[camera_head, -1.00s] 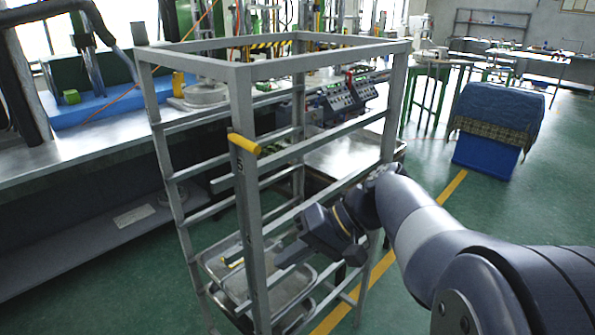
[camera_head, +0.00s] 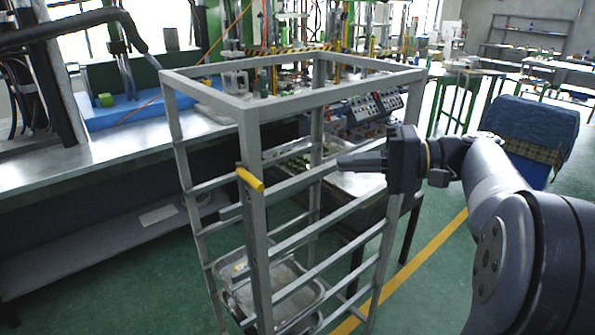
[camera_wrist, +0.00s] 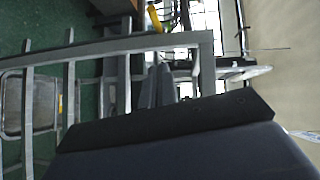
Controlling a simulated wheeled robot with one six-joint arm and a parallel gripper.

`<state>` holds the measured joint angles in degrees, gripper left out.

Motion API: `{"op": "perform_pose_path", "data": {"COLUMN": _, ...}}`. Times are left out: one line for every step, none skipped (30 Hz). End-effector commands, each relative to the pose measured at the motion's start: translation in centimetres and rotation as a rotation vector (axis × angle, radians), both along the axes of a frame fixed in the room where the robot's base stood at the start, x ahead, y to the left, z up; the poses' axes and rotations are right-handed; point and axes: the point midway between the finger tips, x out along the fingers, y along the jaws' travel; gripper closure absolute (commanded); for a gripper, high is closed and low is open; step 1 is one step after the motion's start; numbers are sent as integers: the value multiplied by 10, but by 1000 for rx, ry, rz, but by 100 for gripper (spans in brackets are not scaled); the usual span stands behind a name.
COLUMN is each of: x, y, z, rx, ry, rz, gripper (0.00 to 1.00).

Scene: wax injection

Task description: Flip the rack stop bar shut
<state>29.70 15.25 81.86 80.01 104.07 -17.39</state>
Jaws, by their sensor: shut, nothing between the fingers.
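The rack stop bar (camera_head: 250,179) is a short yellow bar on the near upright post of the grey metal rack (camera_head: 251,225). It juts from the post, tilted down to the right in the head view. In the wrist view the yellow bar (camera_wrist: 154,18) shows at the top edge. My gripper (camera_head: 342,163) is shut and empty. It is to the right of the bar, at about its height, with fingers pointing left towards it and a clear gap between. In the wrist view the gripper's fingers (camera_wrist: 157,88) show beyond the dark gripper body.
Metal trays (camera_head: 290,279) sit low in the rack. A long workbench (camera_head: 80,165) stands behind and left. A blue covered bin (camera_head: 530,130) stands at the right. The rack's top frame (camera_head: 345,86) and side rails are close to my gripper.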

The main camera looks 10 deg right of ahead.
Motion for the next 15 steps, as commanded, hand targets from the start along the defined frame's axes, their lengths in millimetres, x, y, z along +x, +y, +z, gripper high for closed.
{"op": "perform_pose_path", "data": {"x": 1, "y": 4, "z": 0, "rx": 0, "ry": 0, "rz": 2, "gripper": 100}}
{"op": "perform_pose_path", "data": {"x": 1, "y": 7, "z": 0, "rx": 1, "ry": 1, "rz": 3, "gripper": 100}}
{"op": "perform_pose_path", "data": {"x": 2, "y": 12, "z": 0, "rx": 1, "ry": 0, "rz": 4, "gripper": 100}}
{"op": "perform_pose_path", "data": {"x": 3, "y": 16, "z": 0, "rx": 1, "ry": 0, "rz": 4, "gripper": 100}}
{"op": "perform_pose_path", "data": {"x": 4, "y": 21, "z": -1, "rx": 0, "ry": 1, "rz": 5, "gripper": 100}}
{"op": "perform_pose_path", "data": {"x": 6, "y": 28, "z": -2, "rx": 0, "ry": 1, "rz": 6, "gripper": 100}}
{"op": "perform_pose_path", "data": {"x": 7, "y": 33, "z": -2, "rx": 0, "ry": 1, "rz": 6, "gripper": 100}}
{"op": "perform_pose_path", "data": {"x": 9, "y": 39, "z": -3, "rx": 0, "ry": 1, "rz": 6, "gripper": 100}}
{"op": "perform_pose_path", "data": {"x": 10, "y": 47, "z": -4, "rx": 0, "ry": 2, "rz": 7, "gripper": 100}}
{"op": "perform_pose_path", "data": {"x": 12, "y": 53, "z": -5, "rx": 0, "ry": 3, "rz": 7, "gripper": 100}}
{"op": "perform_pose_path", "data": {"x": 14, "y": 59, "z": -6, "rx": 0, "ry": 2, "rz": 7, "gripper": 100}}
{"op": "perform_pose_path", "data": {"x": 16, "y": 67, "z": -7, "rx": 0, "ry": 2, "rz": 7, "gripper": 100}}
{"op": "perform_pose_path", "data": {"x": 17, "y": 72, "z": -8, "rx": 0, "ry": 2, "rz": 7, "gripper": 100}}
{"op": "perform_pose_path", "data": {"x": 18, "y": 78, "z": -9, "rx": 0, "ry": 2, "rz": 7, "gripper": 100}}
{"op": "perform_pose_path", "data": {"x": 21, "y": 85, "z": -9, "rx": 0, "ry": 2, "rz": 6, "gripper": 100}}
